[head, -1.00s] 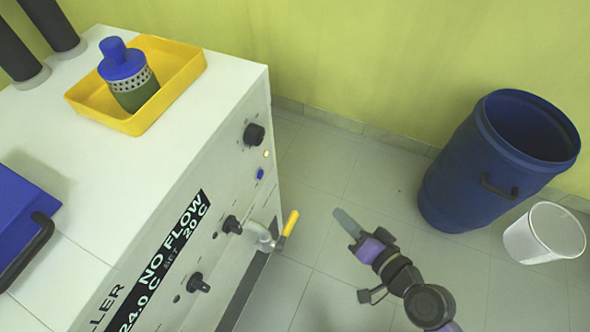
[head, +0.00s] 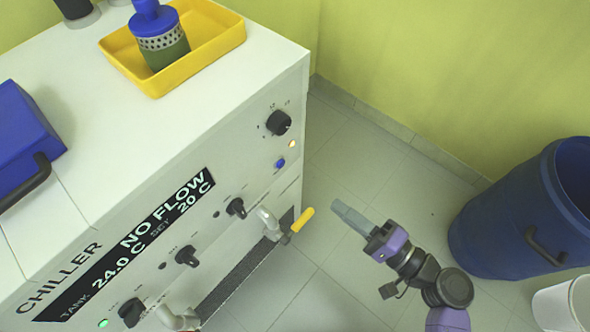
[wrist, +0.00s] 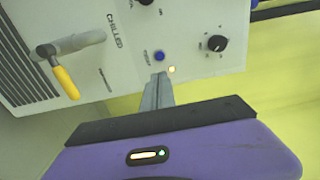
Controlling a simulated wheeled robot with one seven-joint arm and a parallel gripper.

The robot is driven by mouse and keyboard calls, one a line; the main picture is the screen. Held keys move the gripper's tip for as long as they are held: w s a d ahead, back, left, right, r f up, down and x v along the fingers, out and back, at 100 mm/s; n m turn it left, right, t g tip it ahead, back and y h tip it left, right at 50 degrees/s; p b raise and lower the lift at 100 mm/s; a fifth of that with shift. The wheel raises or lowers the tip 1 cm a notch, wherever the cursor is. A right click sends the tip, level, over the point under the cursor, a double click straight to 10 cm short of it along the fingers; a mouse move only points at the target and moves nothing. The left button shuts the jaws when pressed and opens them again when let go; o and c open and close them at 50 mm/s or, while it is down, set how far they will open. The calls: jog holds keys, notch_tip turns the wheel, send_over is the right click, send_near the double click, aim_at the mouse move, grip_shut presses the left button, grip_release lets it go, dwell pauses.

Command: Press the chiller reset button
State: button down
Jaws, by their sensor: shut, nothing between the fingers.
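The chiller (head: 210,110) is a white cabinet whose front panel display reads NO FLOW, tank 24.0 C, set 20 C. A small blue button (head: 280,163) sits on the panel near its right edge, below an amber light (head: 291,143). In the wrist view the blue button (wrist: 159,56) shows just beyond my fingertips, with the amber light (wrist: 172,69) beside it. My gripper (head: 341,208) is shut and empty, in front of the panel and apart from it. It also shows in the wrist view (wrist: 158,80), pointing toward the panel.
A yellow-handled valve (head: 300,221) sticks out of the panel below the button, close to my gripper. A black knob (head: 279,122) is above the button. A yellow tray (head: 222,42) with a blue-capped filter is on top. A blue barrel (head: 500,220) and white bucket (head: 562,305) stand right.

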aim_at(282, 165)
jog(key=shift+a, duration=0.1)
jog(key=x, duration=1.3)
jog(key=shift+w+a, duration=0.25)
jog(key=shift+a, duration=0.05)
